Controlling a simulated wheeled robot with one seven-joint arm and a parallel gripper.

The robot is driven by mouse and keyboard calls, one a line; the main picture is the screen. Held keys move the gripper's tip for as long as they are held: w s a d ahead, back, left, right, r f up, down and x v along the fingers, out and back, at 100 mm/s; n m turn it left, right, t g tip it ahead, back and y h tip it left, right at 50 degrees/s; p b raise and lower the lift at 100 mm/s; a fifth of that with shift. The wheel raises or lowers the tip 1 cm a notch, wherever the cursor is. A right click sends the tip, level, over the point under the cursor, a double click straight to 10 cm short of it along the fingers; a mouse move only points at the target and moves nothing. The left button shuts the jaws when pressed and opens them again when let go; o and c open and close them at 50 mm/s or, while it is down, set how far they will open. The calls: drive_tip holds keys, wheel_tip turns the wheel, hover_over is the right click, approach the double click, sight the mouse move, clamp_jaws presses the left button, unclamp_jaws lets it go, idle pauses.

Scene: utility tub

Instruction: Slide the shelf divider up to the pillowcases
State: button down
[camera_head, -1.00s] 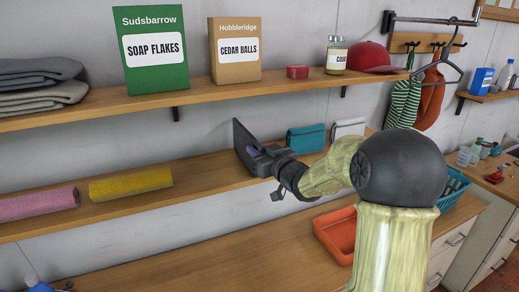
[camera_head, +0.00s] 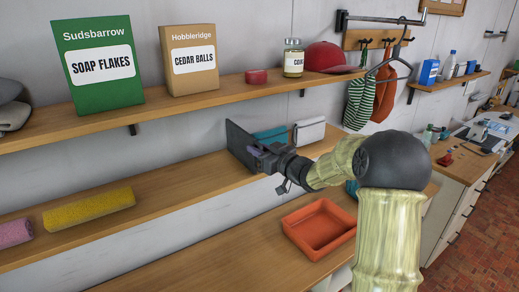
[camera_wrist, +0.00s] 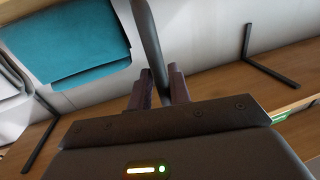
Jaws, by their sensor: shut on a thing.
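The shelf divider (camera_head: 238,146) is a dark upright plate on the lower wall shelf. My gripper (camera_head: 262,152) is shut on it from the front; in the wrist view my jaws (camera_wrist: 160,88) close around the dark divider edge (camera_wrist: 148,35). The folded teal cloth (camera_head: 271,136) stands just right of the divider, partly hidden by it and my gripper. A folded white cloth (camera_head: 309,131) lies farther right. These look like the pillowcases.
A yellow roll (camera_head: 88,209) and a pink roll (camera_head: 14,233) lie left on the same shelf, with bare shelf between them and the divider. The upper shelf (camera_head: 215,101) holds boxes and a jar above. An orange tray (camera_head: 319,228) sits on the counter below.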

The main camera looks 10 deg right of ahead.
drive_tip(key=shift+f, duration=0.15)
drive_tip(key=c, duration=1.5)
unclamp_jaws()
drive_tip(key=b+v, duration=0.5)
drive_tip(key=v, duration=1.2)
drive_tip(key=shift+s+d, duration=0.1)
drive_tip(key=shift+s, duration=0.15)
